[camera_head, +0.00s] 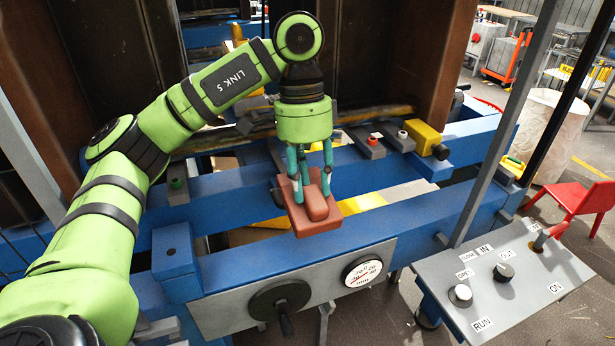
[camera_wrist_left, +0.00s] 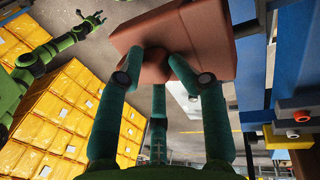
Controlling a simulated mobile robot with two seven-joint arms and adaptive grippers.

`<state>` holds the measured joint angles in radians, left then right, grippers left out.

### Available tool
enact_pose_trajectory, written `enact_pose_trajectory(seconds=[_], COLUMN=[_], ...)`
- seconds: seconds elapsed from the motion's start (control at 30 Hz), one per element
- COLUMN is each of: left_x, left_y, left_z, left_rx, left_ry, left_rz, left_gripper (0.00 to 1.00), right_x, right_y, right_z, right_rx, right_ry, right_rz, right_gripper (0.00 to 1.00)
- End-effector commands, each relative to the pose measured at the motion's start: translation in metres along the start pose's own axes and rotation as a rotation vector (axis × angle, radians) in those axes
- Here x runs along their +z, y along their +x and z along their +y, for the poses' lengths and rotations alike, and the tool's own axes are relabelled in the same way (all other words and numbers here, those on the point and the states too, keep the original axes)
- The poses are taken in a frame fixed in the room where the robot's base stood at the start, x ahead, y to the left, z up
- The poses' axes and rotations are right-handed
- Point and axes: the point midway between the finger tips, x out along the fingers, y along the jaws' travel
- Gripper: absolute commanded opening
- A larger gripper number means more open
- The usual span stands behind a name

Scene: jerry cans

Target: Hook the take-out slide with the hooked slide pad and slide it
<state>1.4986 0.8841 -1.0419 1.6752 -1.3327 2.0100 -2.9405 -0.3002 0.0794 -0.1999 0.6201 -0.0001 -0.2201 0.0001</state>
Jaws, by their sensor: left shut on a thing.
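The slide pad is a reddish-brown block (camera_head: 318,222) with a raised rounded grip on top. My left gripper (camera_head: 313,190) is shut on that grip and holds the pad over the front blue beam, slightly tilted. The pad also shows in the left wrist view (camera_wrist_left: 215,30), with the fingers closed around its grip. I cannot make out a hook on it. I cannot tell which part is the take-out slide; a yellow strip (camera_head: 362,203) and a pale plate (camera_head: 408,191) lie between the beams, right of the pad. My right gripper (camera_wrist_left: 90,18) is open and empty in the left wrist view.
A dial gauge (camera_head: 362,271) and a black handwheel (camera_head: 280,300) sit on the front plate below the pad. A control panel (camera_head: 505,285) with knobs stands at right beside a grey post. Brown mould blocks (camera_head: 385,50) rise behind. Yellow stacks (camera_wrist_left: 75,105) show in the wrist view.

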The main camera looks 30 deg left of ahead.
Motion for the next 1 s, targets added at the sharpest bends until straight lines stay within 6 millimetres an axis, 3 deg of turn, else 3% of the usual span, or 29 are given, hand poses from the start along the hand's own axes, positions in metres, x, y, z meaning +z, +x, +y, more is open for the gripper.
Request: enact_pose_trajectory(seconds=[0.63,1.0], left_x=[-0.002,-0.001], left_y=[0.015,0.016], left_z=[0.064,0.072], left_rx=[-0.001,-0.001], left_ry=[0.005,0.001], left_rz=[0.000,0.001], left_gripper=[0.00,0.00], right_x=[0.002,0.002], right_y=[0.019,0.020], right_z=[0.000,0.000], right_rx=[0.000,0.000], right_ry=[0.000,0.000], right_rz=[0.000,0.000], right_gripper=[0.40,0.40])
